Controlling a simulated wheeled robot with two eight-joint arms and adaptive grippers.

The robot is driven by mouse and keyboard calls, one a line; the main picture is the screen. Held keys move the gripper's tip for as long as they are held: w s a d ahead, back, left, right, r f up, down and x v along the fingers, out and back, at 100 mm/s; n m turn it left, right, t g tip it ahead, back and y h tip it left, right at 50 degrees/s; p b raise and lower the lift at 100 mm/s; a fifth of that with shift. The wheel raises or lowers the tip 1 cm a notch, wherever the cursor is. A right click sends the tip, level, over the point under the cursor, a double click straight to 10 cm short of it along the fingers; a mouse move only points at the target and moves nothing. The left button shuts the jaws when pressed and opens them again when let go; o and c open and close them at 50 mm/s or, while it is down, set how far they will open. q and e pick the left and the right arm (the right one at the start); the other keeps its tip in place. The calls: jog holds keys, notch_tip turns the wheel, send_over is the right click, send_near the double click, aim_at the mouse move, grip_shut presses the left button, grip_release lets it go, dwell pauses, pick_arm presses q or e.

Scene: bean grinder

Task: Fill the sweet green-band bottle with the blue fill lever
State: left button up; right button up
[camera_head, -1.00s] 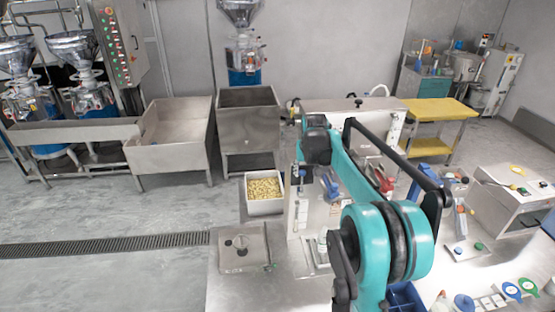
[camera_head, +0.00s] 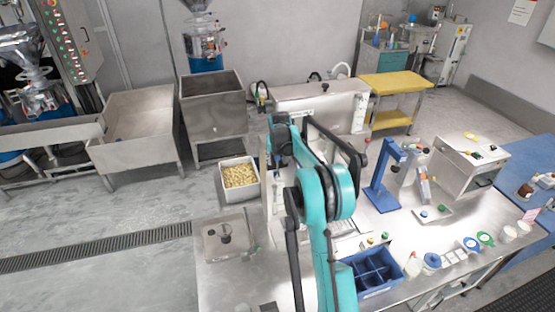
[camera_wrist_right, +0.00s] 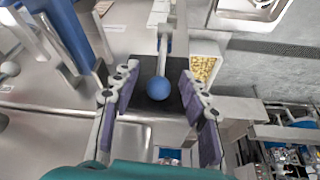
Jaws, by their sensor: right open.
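In the right wrist view, a blue ball knob (camera_wrist_right: 158,88) on a metal lever (camera_wrist_right: 163,45) lies between the fingers of my right gripper (camera_wrist_right: 158,78). The gripper is open, with dark purple pads on either side of the knob, apparently not touching it. In the head view, my teal right arm covers the front of the metal machine (camera_head: 322,98), and the fingers and knob are hidden or too small to tell. I cannot make out a green-band bottle for certain. My left gripper is not in view.
A blue divided crate (camera_head: 372,268) sits at the table's front, with white containers (camera_head: 432,262) beside it. Blue and green round tags (camera_head: 487,238) lie further right. A blue stand (camera_head: 385,178) rises right of my arm. A bin of yellowish pieces (camera_head: 240,176) stands left of the machine.

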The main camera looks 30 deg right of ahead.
grip_shut()
